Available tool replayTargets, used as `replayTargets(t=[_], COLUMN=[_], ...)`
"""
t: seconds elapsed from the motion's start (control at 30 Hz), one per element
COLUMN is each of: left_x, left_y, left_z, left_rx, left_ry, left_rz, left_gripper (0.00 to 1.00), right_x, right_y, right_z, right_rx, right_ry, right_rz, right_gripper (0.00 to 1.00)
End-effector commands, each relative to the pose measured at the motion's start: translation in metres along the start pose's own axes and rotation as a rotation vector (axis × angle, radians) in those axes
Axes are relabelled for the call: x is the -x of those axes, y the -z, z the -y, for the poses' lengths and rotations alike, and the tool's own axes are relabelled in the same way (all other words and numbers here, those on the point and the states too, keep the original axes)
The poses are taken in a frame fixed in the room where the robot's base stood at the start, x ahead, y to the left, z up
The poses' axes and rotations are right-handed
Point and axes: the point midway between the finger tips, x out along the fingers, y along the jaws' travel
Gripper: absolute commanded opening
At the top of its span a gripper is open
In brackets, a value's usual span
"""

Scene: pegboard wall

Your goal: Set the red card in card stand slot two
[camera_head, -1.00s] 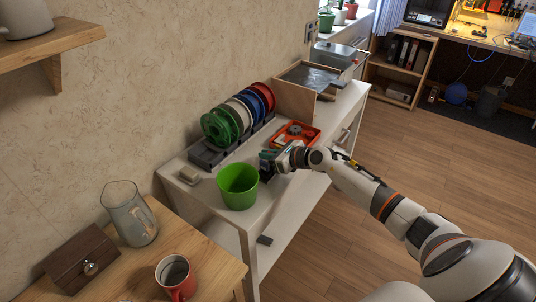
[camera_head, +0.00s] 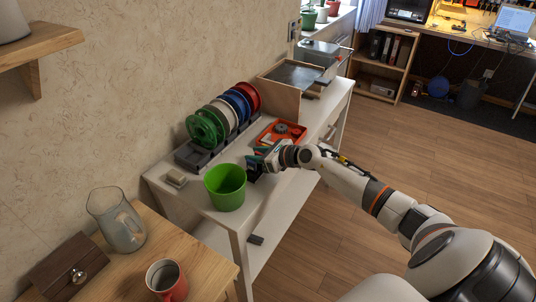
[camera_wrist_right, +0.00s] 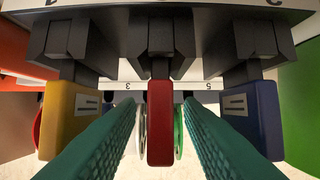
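The red card (camera_wrist_right: 160,122) stands in the middle of the right wrist view, under a dark card stand (camera_wrist_right: 160,40). A yellow card (camera_wrist_right: 72,118) is on its left and a blue card (camera_wrist_right: 252,115) on its right. My right gripper (camera_wrist_right: 160,125) has teal ridged fingers, one on each side of the red card, with gaps showing between card and fingers. In the head view my right gripper (camera_head: 262,160) is low over the white table, beside the green cup, and hides most of the card stand. My left gripper is not in view.
A green cup (camera_head: 225,190) stands left of my right gripper, and an orange tray (camera_head: 282,132) lies behind it. A rack of coloured spools (camera_head: 205,130) lines the wall. A wooden table (camera_head: 190,250) with a glass pitcher (camera_head: 118,225) and red mug (camera_head: 168,281) is nearer.

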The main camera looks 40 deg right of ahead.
Motion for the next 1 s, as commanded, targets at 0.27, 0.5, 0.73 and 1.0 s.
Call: replayTargets(t=[0.27, 0.5, 0.73, 1.0], left_x=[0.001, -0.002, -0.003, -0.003], left_y=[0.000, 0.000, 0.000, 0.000], left_z=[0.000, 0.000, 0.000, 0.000], left_rx=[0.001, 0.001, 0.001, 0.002], left_ry=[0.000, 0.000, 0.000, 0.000], left_rz=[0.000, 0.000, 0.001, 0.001], left_gripper=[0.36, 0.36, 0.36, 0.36], right_x=[0.056, 0.095, 0.111, 0.113], right_y=[-0.001, -0.002, 0.000, 0.001], right_z=[0.001, 0.000, 0.000, 0.000], right_rx=[0.006, 0.000, 0.001, 0.001], right_ry=[0.002, 0.000, 0.001, 0.001], right_rz=[0.006, 0.003, 0.001, -0.001], right_gripper=[0.34, 0.34, 0.34, 0.34])
